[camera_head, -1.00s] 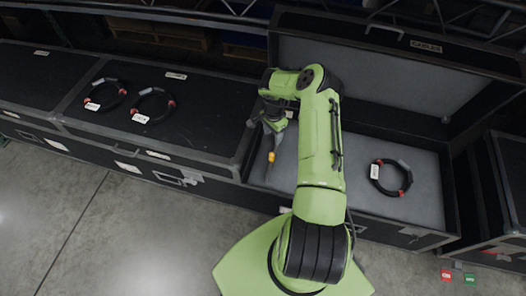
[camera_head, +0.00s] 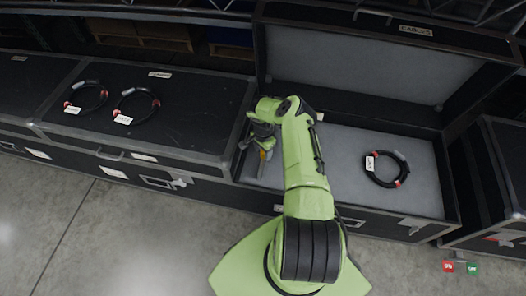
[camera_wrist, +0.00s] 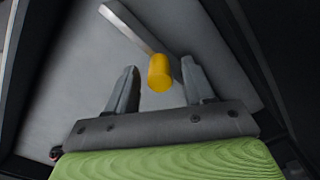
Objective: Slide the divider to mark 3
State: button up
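My gripper (camera_wrist: 159,68) is open in the wrist view, with one dark finger on each side of a yellow cylindrical knob (camera_wrist: 160,74). The knob sits at the end of a pale metal bar (camera_wrist: 128,27) over a grey surface. Clear gaps show between knob and fingers. In the head view my gripper (camera_head: 254,158) reaches down into the left end of the open case (camera_head: 340,212), with a bit of the yellow knob (camera_head: 265,154) showing beside it. I cannot make out a divider as such, nor any numbered marks; my arm hides part of the case floor.
A coiled black cable (camera_head: 386,169) lies on the open case's grey floor, right of my arm. The raised lid (camera_head: 360,65) stands behind. A closed case (camera_head: 190,120) on the left carries two more cable coils. Another case (camera_head: 508,165) stands at the right.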

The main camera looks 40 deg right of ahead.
grip_shut()
jog(key=s+d+p, duration=0.1)
jog(key=s+d, duration=1.2)
jog(key=s, duration=0.2)
jog(key=shift+s+d+p, duration=0.15)
jog(key=shift+d+p, duration=0.2)
jog(key=shift+p, duration=0.05)
jog(key=shift+o, duration=0.2)
grip_release()
notch_tip(320, 180, up, 16)
jog(key=p, duration=0.4)
